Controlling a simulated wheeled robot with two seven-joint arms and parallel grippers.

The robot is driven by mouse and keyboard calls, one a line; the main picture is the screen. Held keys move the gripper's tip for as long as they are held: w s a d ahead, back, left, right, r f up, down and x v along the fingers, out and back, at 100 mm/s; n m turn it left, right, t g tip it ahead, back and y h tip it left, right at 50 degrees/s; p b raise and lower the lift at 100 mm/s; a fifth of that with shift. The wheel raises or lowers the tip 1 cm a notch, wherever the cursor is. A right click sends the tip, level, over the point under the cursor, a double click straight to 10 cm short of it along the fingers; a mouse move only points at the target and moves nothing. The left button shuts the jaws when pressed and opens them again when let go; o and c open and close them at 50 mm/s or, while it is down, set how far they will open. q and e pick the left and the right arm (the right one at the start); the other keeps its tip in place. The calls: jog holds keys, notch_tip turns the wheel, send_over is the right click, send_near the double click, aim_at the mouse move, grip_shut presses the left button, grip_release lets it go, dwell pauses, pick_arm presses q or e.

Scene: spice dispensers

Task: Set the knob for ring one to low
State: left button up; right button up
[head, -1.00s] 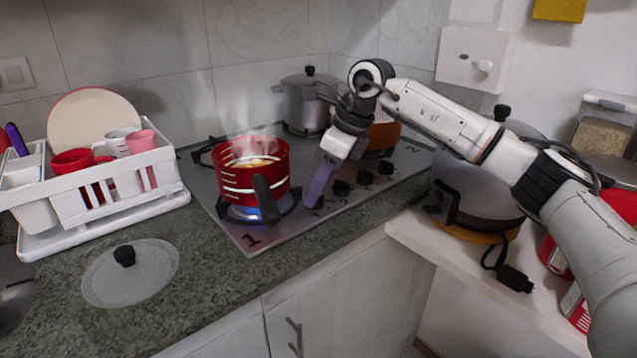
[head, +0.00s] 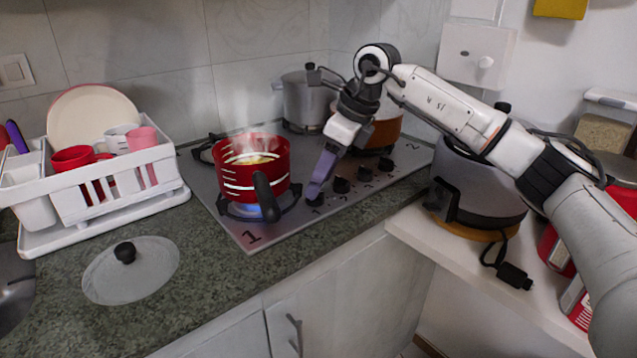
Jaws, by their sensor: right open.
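In the head view, the hob (head: 292,230) carries a red pot (head: 236,180) that steams over a lit blue flame (head: 247,210) on ring one, near the printed "1" (head: 252,236). A row of black knobs runs along the hob's right side. The knob at the near end (head: 316,200), closest to the "1", is partly covered by my right gripper (head: 315,190). The purple fingers point down at it and their tips are at or just above it; I cannot tell whether they touch. The gripper is open. The knob's exact setting is too small to read. My left gripper is not in view.
The red pot's black handle (head: 266,198) sticks out toward the front, left of my fingers. An orange pot (head: 384,128) and a grey pot (head: 305,100) stand behind. Other knobs (head: 341,185) sit just right of the gripper. A glass lid (head: 130,272) lies on the counter.

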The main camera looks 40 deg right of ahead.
jog(key=v, duration=0.8)
jog(key=shift+s, duration=0.15)
